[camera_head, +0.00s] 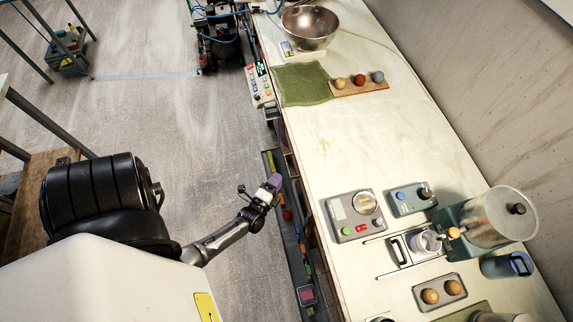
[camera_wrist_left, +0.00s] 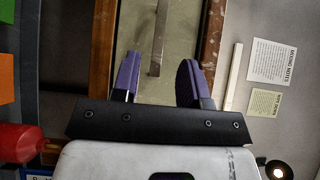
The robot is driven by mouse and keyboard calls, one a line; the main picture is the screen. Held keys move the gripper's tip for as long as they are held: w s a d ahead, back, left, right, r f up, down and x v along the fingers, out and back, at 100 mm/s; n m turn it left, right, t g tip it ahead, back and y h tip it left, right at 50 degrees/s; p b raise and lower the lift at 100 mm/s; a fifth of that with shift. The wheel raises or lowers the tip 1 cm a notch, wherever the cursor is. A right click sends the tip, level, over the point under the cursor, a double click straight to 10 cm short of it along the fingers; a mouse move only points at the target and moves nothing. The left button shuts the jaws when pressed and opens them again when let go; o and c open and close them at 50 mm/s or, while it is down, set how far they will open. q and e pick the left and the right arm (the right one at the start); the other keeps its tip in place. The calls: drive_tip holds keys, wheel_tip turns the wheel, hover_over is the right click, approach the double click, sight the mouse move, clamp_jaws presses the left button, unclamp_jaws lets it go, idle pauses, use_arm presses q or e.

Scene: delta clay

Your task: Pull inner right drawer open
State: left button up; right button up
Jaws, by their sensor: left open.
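In the left wrist view a grey-green drawer front (camera_wrist_left: 182,45) sits between brown wooden edges, with a slim metal bar handle (camera_wrist_left: 158,38) on it. I cannot tell from the picture whether it is the inner right drawer, or how far it is open. My left gripper (camera_wrist_left: 160,82) has two purple fingers spread apart, empty, one on each side of the handle's line; the bar shows beyond the fingertips. In the head view my left gripper (camera_head: 273,183) is beside the front edge of the bench, where the drawer fronts are mostly hidden. My right gripper is not in view.
The workbench (camera_head: 370,140) runs along the right, carrying control boxes (camera_head: 354,215), a metal canister (camera_head: 498,215) and a steel bowl (camera_head: 309,27). A dark tray with coloured items (camera_head: 300,245) runs below its front edge. Printed notes (camera_wrist_left: 270,60) are beside the drawer. Floor at left is mostly clear.

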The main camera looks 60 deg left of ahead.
use_arm(q)
drive_tip(key=x, duration=0.7)
drive_tip(key=shift+w+a, duration=0.15)
drive_tip(key=shift+w, duration=0.05)
drive_tip(key=shift+c, duration=0.4)
clamp_jaws()
